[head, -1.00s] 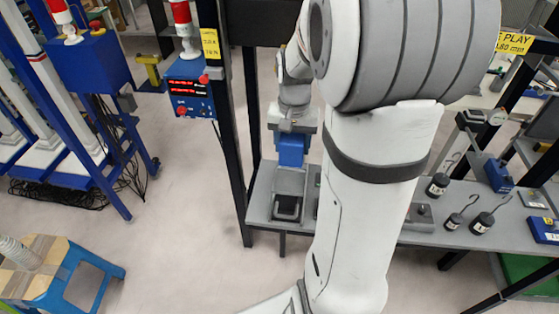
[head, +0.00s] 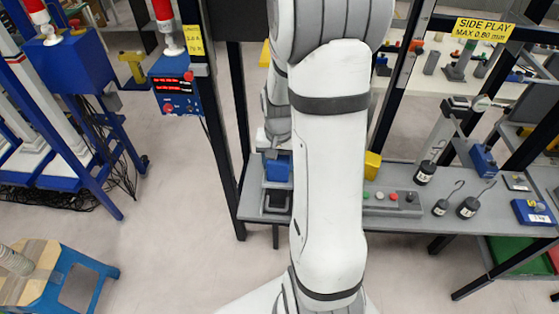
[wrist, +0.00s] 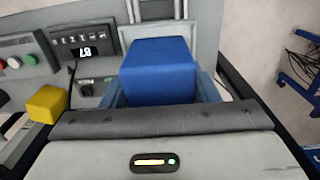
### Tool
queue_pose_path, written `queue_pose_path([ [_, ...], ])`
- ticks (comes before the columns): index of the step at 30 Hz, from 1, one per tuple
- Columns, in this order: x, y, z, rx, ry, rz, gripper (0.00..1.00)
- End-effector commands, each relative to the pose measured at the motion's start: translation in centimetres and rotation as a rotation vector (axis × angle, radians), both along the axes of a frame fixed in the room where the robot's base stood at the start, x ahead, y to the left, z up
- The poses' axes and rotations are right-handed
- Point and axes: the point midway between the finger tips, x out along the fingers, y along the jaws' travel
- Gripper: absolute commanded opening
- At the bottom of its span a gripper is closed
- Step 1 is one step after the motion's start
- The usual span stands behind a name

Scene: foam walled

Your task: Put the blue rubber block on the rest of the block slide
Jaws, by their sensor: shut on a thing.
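The blue rubber block (head: 278,169) is held in my gripper (head: 276,153) at the left end of the grey bench. In the wrist view the blue block (wrist: 158,70) sits between the two fingers of my gripper (wrist: 160,92), which is shut on it. A grey fixture with a dark square frame (head: 276,203), seemingly the block slide, lies just below the block in the head picture. In the wrist view a pale, dark-edged part of it (wrist: 154,33) shows beyond the block. I cannot tell whether the block touches it; its underside is hidden.
A yellow block (head: 372,165) and a button panel (head: 392,201) stand on the bench to the right, beyond my arm. Several hooked black weights (head: 468,208) are farther right. A dark upright post (head: 222,130) stands left of the bench's end.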

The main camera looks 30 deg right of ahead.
Motion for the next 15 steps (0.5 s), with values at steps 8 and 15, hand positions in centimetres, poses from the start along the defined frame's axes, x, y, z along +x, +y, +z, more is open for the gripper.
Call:
queue_pose_path([
  [8,-0.01,-0.03,-0.31,0.0,0.0,-0.001,0.61],
  [15,-0.02,-0.06,-0.29,0.0,0.0,-0.001,0.76],
])
